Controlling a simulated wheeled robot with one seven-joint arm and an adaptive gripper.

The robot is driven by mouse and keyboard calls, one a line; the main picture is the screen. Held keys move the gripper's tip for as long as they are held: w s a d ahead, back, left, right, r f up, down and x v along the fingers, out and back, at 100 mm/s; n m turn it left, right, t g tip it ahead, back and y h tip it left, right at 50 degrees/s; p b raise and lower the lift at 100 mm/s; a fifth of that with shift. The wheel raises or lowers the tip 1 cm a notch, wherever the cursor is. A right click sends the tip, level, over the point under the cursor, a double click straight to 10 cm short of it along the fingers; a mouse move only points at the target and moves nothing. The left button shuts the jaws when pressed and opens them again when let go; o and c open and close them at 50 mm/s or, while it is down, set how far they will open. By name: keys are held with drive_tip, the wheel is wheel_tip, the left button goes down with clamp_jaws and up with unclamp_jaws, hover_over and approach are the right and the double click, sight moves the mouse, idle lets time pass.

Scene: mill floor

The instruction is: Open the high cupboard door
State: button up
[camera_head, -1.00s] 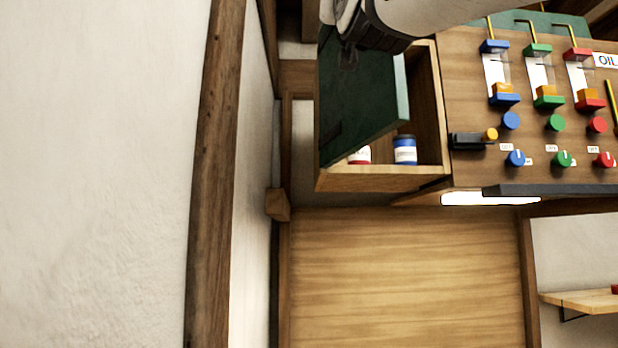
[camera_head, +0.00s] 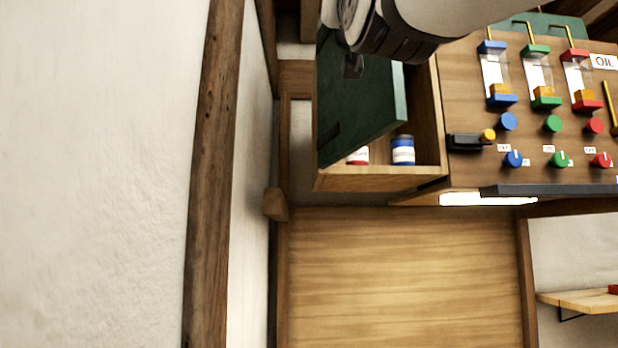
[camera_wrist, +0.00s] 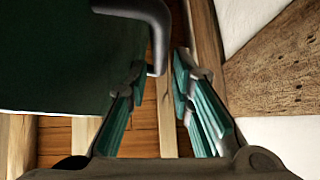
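The high cupboard (camera_head: 375,178) is a wooden box at upper centre of the head view. Its dark green door (camera_head: 350,110) stands partly open, swung outward, and the inside shows past its right edge. In the wrist view the door (camera_wrist: 60,60) fills the left side, with a dark grey curved handle (camera_wrist: 158,35) on it. My gripper (camera_wrist: 160,75) is open, its teal-padded fingers apart, with the handle's end near the left fingertip. I cannot tell whether they touch. In the head view my wrist hides most of the door's top and the gripper.
A blue-and-white jar (camera_head: 403,150) and a partly hidden red-and-white jar (camera_head: 358,156) stand inside the cupboard. A wooden panel (camera_head: 508,140) with coloured knobs adjoins it on the right. A plaster wall and wooden post (camera_head: 212,170) are at left. Below the cupboard is clear.

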drive_tip(key=v, duration=0.7)
drive_tip(key=shift+s+f, duration=0.1)
drive_tip(key=shift+s, duration=0.05)
drive_tip(key=shift+c, duration=0.5)
